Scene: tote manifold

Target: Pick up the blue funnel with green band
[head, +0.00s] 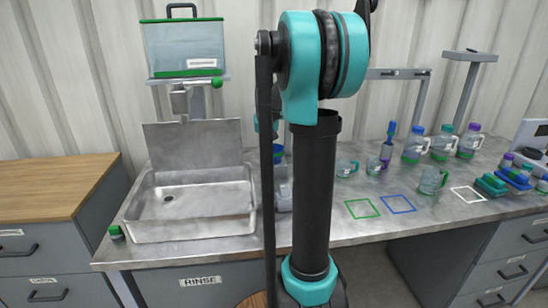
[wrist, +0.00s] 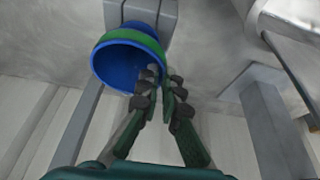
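The blue funnel with a green band (wrist: 122,62) is at the top of the wrist view, its wide blue mouth facing the camera. A grey block is behind its far end. My gripper (wrist: 161,78) is at the right side of the funnel's rim. Its two dark fingers are close together, one overlapping the mouth and the other just outside, and they look closed on the rim. In the head view only a blue bit of the funnel (head: 278,152) shows beside my arm.
A steel sink (head: 190,205) is at left, with a green-lidded tank (head: 185,48) above. Green (head: 362,208) and blue (head: 398,203) outlined squares lie bare in front.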

